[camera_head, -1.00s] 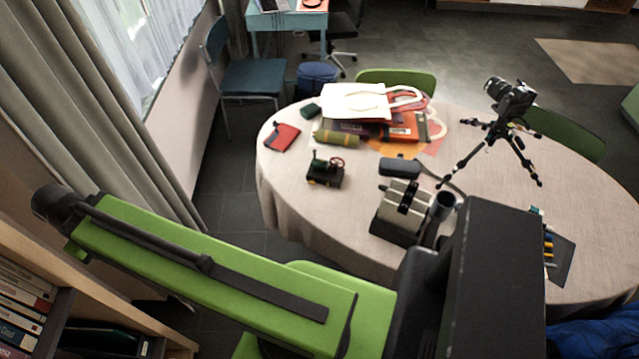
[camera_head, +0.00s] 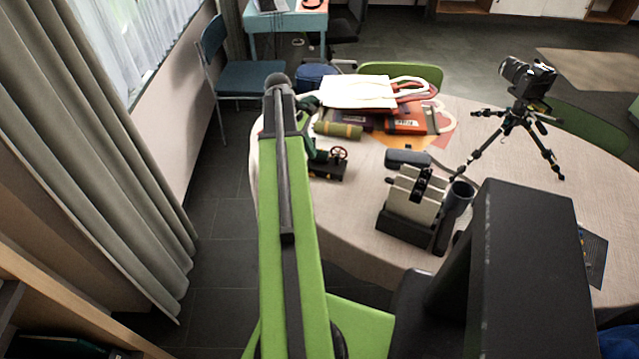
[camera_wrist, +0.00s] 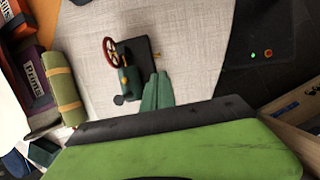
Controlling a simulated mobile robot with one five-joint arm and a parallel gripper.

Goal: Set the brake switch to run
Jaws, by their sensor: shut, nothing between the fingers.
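A small machine with a dark base, a dark green upright body and a red handwheel stands at the table's left side (camera_head: 328,167). The wrist view shows this machine (camera_wrist: 126,79) from above, with a round black knob at its lower left. I cannot tell which part is the brake switch, nor its setting. My gripper (camera_wrist: 157,82) is shut and empty, its dark green fingers together. The fingertips appear over the dark base, just right of the green body; I cannot tell whether they touch. In the head view my arm hides part of the table's left edge.
A green roll (camera_head: 338,130) and a pile of books and bags (camera_head: 358,92) lie behind the machine. A grey block device (camera_head: 411,198) and a dark case (camera_head: 407,157) stand to its right. A camera on a tripod (camera_head: 520,110) is farther right. Bare cloth (camera_head: 350,225) lies in front.

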